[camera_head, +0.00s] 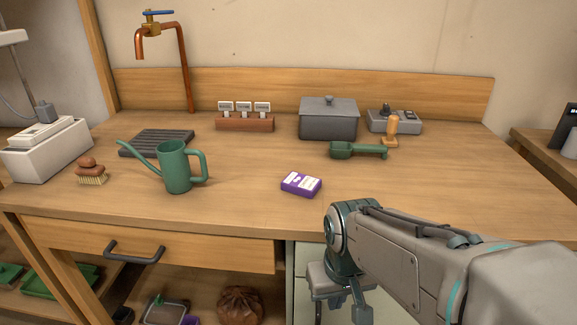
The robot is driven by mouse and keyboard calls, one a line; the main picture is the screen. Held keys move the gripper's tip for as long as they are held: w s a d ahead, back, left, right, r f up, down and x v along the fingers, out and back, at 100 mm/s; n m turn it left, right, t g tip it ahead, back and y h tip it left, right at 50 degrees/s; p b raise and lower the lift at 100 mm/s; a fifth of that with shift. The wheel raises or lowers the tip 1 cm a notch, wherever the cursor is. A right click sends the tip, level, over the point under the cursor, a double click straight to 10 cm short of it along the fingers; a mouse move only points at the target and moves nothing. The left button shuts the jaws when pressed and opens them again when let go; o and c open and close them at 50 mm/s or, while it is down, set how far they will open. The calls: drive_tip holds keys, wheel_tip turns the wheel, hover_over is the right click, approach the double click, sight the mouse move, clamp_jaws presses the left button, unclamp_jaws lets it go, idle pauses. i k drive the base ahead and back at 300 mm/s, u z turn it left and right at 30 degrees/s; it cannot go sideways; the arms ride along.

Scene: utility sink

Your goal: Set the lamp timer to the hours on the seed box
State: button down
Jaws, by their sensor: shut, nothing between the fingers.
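A small purple box with white labels (301,184), perhaps the seed box, lies flat at the front middle of the bench; its print is too small to read. A grey device with a dark knob and a small panel (394,121), perhaps the lamp timer, stands at the back right; its setting cannot be read. My gripper (338,302) is shut and empty, low in front of the bench's front edge, with its tips near the bottom of the picture. It is apart from both things.
A green watering can (174,166), a brush (91,172) and a white box (48,148) stand on the left. A grey lidded bin (328,118), green scoop (358,150) and wooden-handled tool (391,130) are near the device. The bench's right front (450,190) is clear. A drawer handle (134,252) sticks out.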

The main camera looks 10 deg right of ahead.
sight(385, 112)
drive_tip(key=u, duration=0.5)
drive_tip(key=k, duration=1.1)
drive_tip(key=z, duration=0.45)
drive_tip(key=i, duration=0.8)
drive_tip(key=z, duration=0.55)
